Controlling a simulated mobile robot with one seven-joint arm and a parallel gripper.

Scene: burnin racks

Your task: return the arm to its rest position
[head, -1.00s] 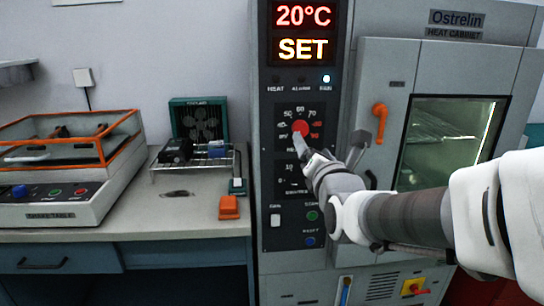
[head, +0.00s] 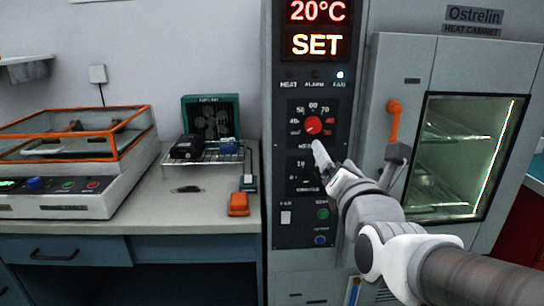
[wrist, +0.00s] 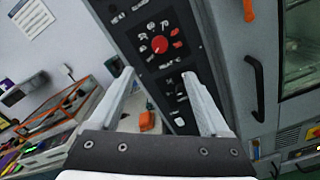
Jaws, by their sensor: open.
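My gripper (head: 322,158) is in front of the heat cabinet's control panel (head: 290,260), just below the red dial (head: 313,125) in the head view. My white and grey arm reaches in from the lower right. In the wrist view the two fingers of my gripper (wrist: 158,92) stand wide apart with nothing between them. The red dial (wrist: 159,45) shows beyond the fingers and apart from them. The lower knob and part of its scale are partly hidden by my gripper in the head view.
The heat cabinet door (head: 400,75) has an orange handle (head: 394,120) close to my arm's right. A bench (head: 190,217) at left holds a shake table (head: 60,200), a wire rack (head: 202,157), a green fan unit (head: 212,120) and an orange block (head: 238,204). Space above the bench front is clear.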

